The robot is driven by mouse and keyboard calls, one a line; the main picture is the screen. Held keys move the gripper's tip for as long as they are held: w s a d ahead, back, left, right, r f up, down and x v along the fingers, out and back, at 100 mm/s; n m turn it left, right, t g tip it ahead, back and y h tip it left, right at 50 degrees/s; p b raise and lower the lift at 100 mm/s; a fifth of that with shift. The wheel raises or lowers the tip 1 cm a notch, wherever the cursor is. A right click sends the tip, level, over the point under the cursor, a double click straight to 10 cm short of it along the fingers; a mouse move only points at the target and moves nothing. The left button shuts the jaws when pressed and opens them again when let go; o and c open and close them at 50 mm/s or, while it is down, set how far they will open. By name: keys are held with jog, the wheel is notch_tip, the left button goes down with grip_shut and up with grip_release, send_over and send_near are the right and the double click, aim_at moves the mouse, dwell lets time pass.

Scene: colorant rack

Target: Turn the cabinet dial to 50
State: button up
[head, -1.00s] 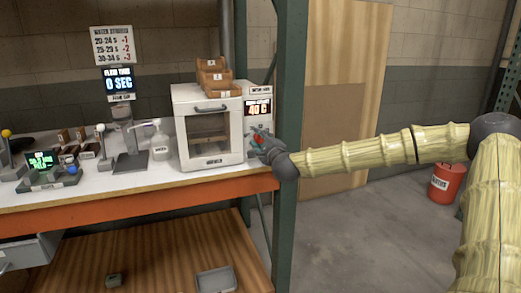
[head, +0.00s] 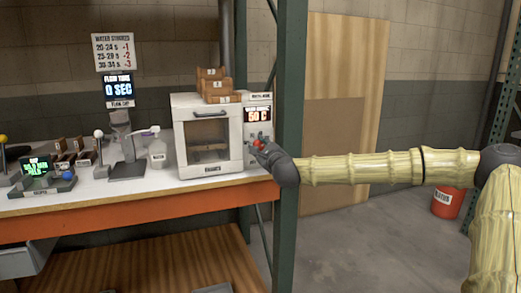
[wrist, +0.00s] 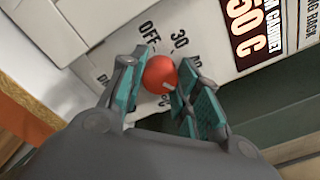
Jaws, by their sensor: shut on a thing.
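The white cabinet (head: 208,135) stands on the workbench with its front door closed. Its display (head: 258,114) reads 50 C; in the wrist view the display (wrist: 250,25) also shows 50 C. The red dial (wrist: 160,74) is on the panel below the display, with OFF and 30 legible beside it and other marks partly hidden. My gripper (wrist: 155,88) has its teal-padded fingers on both sides of the dial and is shut on it. In the head view my gripper (head: 258,146) is at the panel's lower part, right of the door.
A green upright post (head: 291,120) stands just right of the cabinet, close to my gripper.

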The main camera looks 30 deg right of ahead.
jog(key=shift+f, duration=0.15)
jog(key=o, duration=1.1)
jog(key=shift+c, duration=0.2)
jog(key=v, duration=1.2)
